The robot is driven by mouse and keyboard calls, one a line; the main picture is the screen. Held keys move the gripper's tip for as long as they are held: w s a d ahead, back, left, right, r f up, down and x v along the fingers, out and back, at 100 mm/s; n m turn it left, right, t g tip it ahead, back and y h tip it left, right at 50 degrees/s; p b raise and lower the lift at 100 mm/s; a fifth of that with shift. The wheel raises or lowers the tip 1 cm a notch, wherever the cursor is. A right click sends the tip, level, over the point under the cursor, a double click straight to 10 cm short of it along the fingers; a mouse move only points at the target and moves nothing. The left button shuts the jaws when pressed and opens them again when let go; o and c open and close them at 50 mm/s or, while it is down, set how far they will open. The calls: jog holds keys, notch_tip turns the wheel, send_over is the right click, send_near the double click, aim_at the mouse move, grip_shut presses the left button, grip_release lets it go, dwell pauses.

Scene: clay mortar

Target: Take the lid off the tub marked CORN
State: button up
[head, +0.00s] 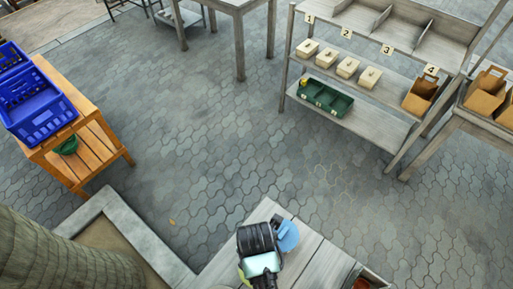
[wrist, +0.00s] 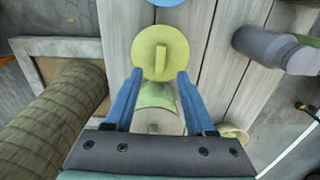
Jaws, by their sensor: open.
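A round yellow-green lid (wrist: 160,50) with a raised bar handle shows in the wrist view, just beyond my fingertips. Below it, between my fingers, is a pale body with a green patch (wrist: 156,95), seemingly the tub under this lid. No CORN marking is readable. My gripper (wrist: 160,74) is open, its two blue fingers spread to either side near the lid's lower edge. I see nothing held. I cannot tell whether the fingers touch the lid. In the head view, my dark wrist hides most of this spot.
A blue round thing (wrist: 166,2) is at the wrist view's top edge. A grey cylinder (wrist: 268,48) is to the right. The wooden table (head: 312,262) has bare planks. Farther off stand a shelf (head: 355,98) with boxes and a wooden stand with blue crates (head: 40,112).

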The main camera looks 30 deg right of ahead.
jog(key=shift+d+f+p, duration=0.1)
jog(key=shift+f+p, duration=0.4)
jog(key=shift+f, duration=2.55)
grip_shut()
